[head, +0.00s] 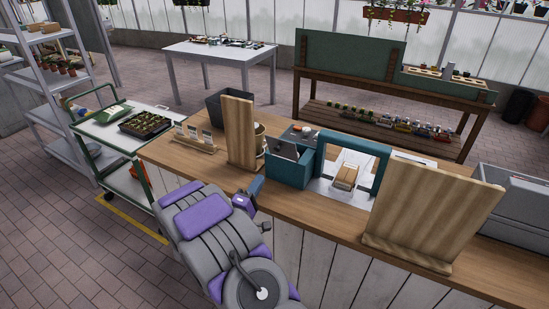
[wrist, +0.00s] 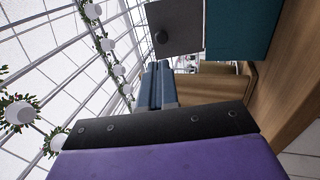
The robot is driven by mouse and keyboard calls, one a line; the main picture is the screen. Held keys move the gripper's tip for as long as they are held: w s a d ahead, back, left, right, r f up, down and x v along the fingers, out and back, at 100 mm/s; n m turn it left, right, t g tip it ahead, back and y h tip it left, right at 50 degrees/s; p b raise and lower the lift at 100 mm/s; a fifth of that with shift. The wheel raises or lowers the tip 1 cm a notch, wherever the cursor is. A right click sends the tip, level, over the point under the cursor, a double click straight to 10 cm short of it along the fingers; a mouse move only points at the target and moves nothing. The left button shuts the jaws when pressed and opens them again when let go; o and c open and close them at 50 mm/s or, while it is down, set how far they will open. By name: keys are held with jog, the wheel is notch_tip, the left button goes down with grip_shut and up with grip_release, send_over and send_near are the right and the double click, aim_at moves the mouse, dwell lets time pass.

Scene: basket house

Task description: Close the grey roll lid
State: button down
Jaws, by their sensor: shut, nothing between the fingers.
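A teal box (head: 290,174) stands on the wooden counter, left of the middle of its length. A grey panel (head: 284,149) with a small dark knob is on the box; it looks like the grey roll lid. In the wrist view the grey panel (wrist: 183,27) with its round dark knob is at the top, beside the teal side (wrist: 237,30). I cannot tell how far the lid is open. My gripper (head: 258,187) is shut and empty, just left of the teal box at the counter's front edge. Its blue fingers (wrist: 158,85) appear below the knob in the wrist view, apart from it.
A teal frame (head: 345,150) with a small wooden block (head: 346,177) stands right of the box. An upright wooden board (head: 240,132) stands left of it, and a larger one (head: 430,210) at the right. A grey bin (head: 517,212) sits at the counter's far right.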

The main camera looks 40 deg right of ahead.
aim_at(276, 148)
jog(key=b+x, duration=0.1)
jog(key=x, duration=0.4)
jog(key=b+x, duration=0.1)
jog(key=x, duration=0.5)
jog(key=shift+f+b, duration=0.25)
jog(key=shift+b, duration=0.05)
jog(key=shift+w+a+r, duration=0.15)
jog(key=shift+a+r, duration=0.2)
jog(key=shift+d+f, duration=0.1)
jog(key=shift+d, duration=0.8)
jog(key=a+r+y+p, duration=0.1)
jog(key=p, duration=0.2)
jog(key=shift+w+g, duration=0.1)
jog(key=shift+g, duration=0.2)
